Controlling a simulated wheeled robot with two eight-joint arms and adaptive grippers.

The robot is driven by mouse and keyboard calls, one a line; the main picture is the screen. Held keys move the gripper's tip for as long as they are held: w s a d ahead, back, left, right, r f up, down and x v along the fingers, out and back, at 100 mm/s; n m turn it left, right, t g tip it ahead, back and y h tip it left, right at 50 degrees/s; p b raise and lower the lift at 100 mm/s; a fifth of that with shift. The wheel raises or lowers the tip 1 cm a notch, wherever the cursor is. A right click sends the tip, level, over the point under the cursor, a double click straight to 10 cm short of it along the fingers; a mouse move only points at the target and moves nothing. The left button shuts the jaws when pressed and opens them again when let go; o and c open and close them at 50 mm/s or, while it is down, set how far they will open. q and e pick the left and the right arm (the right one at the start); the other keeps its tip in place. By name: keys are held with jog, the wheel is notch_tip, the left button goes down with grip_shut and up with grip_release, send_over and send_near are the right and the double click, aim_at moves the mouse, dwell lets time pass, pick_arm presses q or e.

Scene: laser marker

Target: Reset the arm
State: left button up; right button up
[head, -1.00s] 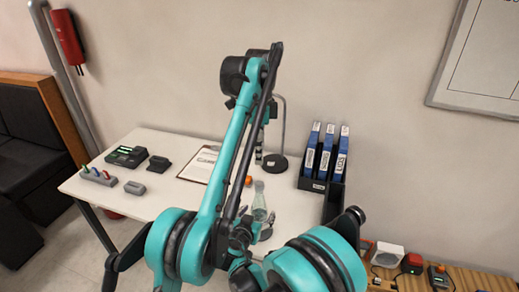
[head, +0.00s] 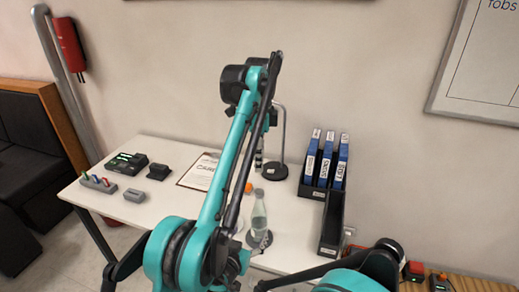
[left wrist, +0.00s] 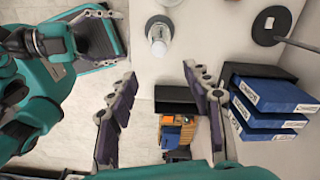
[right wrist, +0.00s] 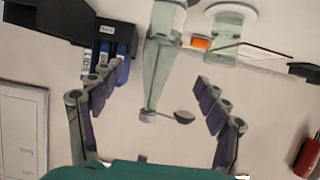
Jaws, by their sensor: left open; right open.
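My left gripper shows in the left wrist view (left wrist: 159,74) with its two fingers spread and nothing between them. My right gripper shows in the right wrist view (right wrist: 156,75), also spread. A clear bottle (right wrist: 160,62) shows between and beyond its fingers, apart from them. In the head view the bottle (head: 259,212) stands on the white table (head: 157,211), just right of my raised teal left arm. My right arm is low at the bottom right. The arm links largely hide both grippers in the head view.
Blue binders (head: 326,160) stand in a black holder (head: 332,222) at the table's right end. A stand with a round black base (head: 275,171), a clipboard (head: 196,176) and small devices (head: 125,162) are at the back and left.

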pick_arm(q)
jog(key=s+a+n+t, duration=0.3)
jog(key=s+a+n, duration=0.6)
jog(key=s+a, duration=0.15)
pick_arm(e)
jog(key=s+d+r+n+g+y, duration=0.1)
jog(key=s+d+g, duration=0.15)
jog(key=d, duration=0.55)
jog(key=s+d+r+n+g, duration=0.15)
jog(key=s+d, duration=0.25)
jog(key=d, duration=0.4)
pick_arm(q)
jog(key=s+a+f+n+t, duration=0.2)
jog(key=s+a+f+n, duration=0.1)
jog(key=s+f, duration=0.6)
jog(key=s+a+f+n+t, duration=0.2)
jog(key=s+a+f+n, duration=0.2)
jog(key=s+f, duration=0.5)
jog(key=shift+a+f+n, duration=0.15)
jog(key=shift+f+n, duration=0.2)
jog(key=shift+n, duration=0.85)
pick_arm(e)
jog(key=s+d+r+n+g+y, duration=0.1)
jog(key=s+d+y, duration=0.2)
jog(key=s, duration=0.8)
jog(key=shift+s+d+g, duration=0.15)
jog(key=shift+d+g, duration=0.15)
jog(key=shift+d, duration=0.8)
